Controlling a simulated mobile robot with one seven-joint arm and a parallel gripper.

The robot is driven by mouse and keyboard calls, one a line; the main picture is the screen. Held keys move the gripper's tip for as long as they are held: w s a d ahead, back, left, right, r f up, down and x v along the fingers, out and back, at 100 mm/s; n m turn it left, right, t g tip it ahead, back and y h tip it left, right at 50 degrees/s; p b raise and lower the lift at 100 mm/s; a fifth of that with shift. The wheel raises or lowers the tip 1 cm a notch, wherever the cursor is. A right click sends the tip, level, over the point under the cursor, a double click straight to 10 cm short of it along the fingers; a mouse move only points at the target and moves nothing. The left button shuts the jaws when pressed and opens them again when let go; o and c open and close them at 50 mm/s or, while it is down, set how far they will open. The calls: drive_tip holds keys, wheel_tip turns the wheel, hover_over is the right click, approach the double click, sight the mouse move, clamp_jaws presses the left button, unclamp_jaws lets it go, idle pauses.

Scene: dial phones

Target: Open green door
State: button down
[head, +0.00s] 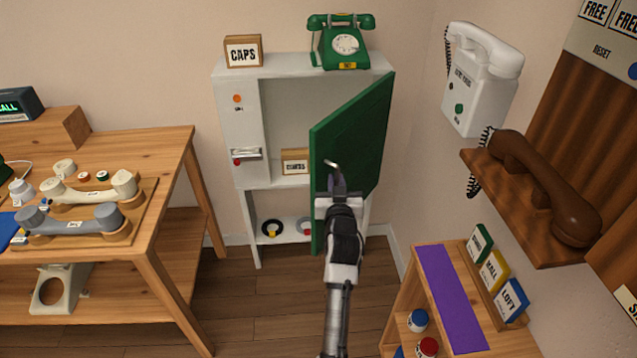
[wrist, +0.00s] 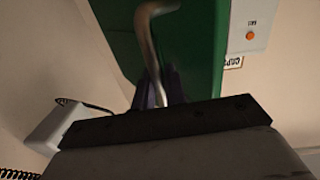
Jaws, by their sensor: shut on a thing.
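The green door (head: 358,140) of the white cabinet (head: 226,100) is swung open toward me, hinged on the cabinet's right side. A metal handle (head: 333,168) stands out from the door near its free edge. My gripper (head: 337,184) is shut on this handle, in front of the door. In the wrist view, the green door (wrist: 200,45) fills the top middle, and the bent handle (wrist: 150,50) runs down between my gripper's fingers (wrist: 160,92). The fingertips are partly hidden by the wrist body.
A green dial phone (head: 343,42) and a CAPS sign (head: 243,51) stand on the cabinet. A wooden table (head: 160,150) with handsets is at left. A white wall phone (head: 482,80), a brown handset (head: 545,190) and a low shelf (head: 410,290) are close at right. Bare floor (head: 260,310) lies between.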

drive_tip(key=s+d+n+y+b, duration=0.1)
drive_tip(key=s+d+y+b, duration=0.1)
drive_tip(key=d+b, duration=0.4)
drive_tip(key=shift+s+d, duration=0.5)
drive_tip(key=shift+d, duration=1.4)
drive_tip(key=c, duration=1.5)
unclamp_jaws()
drive_tip(key=shift+c, duration=0.2)
drive_tip(key=s+d+b, duration=0.3)
drive_tip(key=s, duration=1)
drive_tip(key=shift+s, duration=0.25)
